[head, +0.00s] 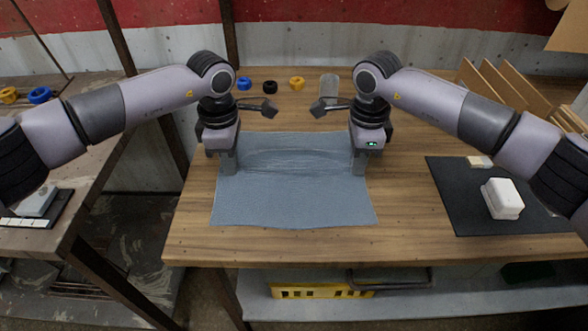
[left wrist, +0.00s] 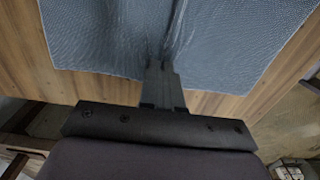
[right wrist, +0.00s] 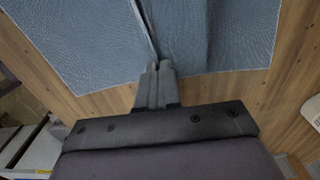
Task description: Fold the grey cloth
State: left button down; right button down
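The grey cloth (head: 290,200) lies on the wooden table, its front part flat and its back part rippled, with a raised crease running between my two grippers. My left gripper (head: 228,168) is at the cloth's left edge. In the left wrist view its fingers (left wrist: 163,68) are together, with cloth bunched at the tips. My right gripper (head: 358,168) is at the cloth's right edge. In the right wrist view its fingers (right wrist: 156,70) are together on a fold of the cloth (right wrist: 215,40). The cloth between the fingertips is mostly hidden.
A black mat (head: 470,215) with a white block (head: 502,198) lies to the right. Blue, black and yellow rings (head: 296,83) and a clear cup (head: 329,85) stand behind the cloth. Wooden dividers (head: 490,88) stand at the back right. The table in front of the cloth is clear.

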dwell(0.3)
